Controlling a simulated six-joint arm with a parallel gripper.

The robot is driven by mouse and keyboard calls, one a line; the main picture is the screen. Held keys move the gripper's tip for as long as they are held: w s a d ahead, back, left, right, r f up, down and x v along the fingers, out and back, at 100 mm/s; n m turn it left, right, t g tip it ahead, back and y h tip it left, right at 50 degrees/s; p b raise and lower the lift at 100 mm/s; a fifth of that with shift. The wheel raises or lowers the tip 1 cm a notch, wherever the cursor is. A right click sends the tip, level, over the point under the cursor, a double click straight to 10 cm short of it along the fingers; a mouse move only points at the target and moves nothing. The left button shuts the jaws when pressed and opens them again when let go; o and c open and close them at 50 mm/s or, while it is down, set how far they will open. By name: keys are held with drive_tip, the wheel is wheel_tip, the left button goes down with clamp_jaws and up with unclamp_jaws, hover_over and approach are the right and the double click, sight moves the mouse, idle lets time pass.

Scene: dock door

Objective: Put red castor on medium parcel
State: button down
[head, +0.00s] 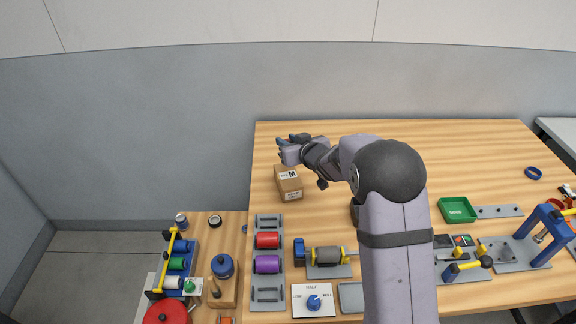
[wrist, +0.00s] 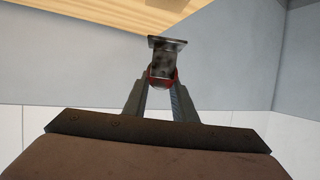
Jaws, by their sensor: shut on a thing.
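My gripper (head: 284,144) is over the far left part of the table. In the wrist view its two fingers (wrist: 161,84) are shut on the red castor (wrist: 166,60). The castor's red wheel is between the fingertips and its grey metal plate points away from the gripper. In the head view the castor is mostly hidden by the gripper. The medium parcel (head: 289,184), a brown cardboard box with an M label, stands on the table just below the gripper in the picture. The gripper appears apart from the parcel; its exact height above the table is unclear.
A rack with red and purple rollers (head: 267,240) stands in front of the parcel. A green tray (head: 457,210) and a blue frame (head: 548,234) are at the right. The wooden table (head: 470,155) is clear at the back right. My arm hides part of the middle.

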drive_tip(key=shift+f+p, duration=0.75)
drive_tip(key=shift+f, duration=3)
drive_tip(key=shift+f, duration=0.15)
drive_tip(key=c, duration=1.5)
unclamp_jaws()
drive_tip(key=shift+o, duration=0.2)
drive_tip(key=shift+s+d, duration=0.1)
drive_tip(key=shift+s, duration=0.05)
drive_tip(key=b+v, duration=0.3)
drive_tip(key=v, duration=0.8)
drive_tip(key=shift+s+d+r, duration=0.15)
drive_tip(key=shift+s+r, duration=0.1)
drive_tip(key=shift+r, duration=0.05)
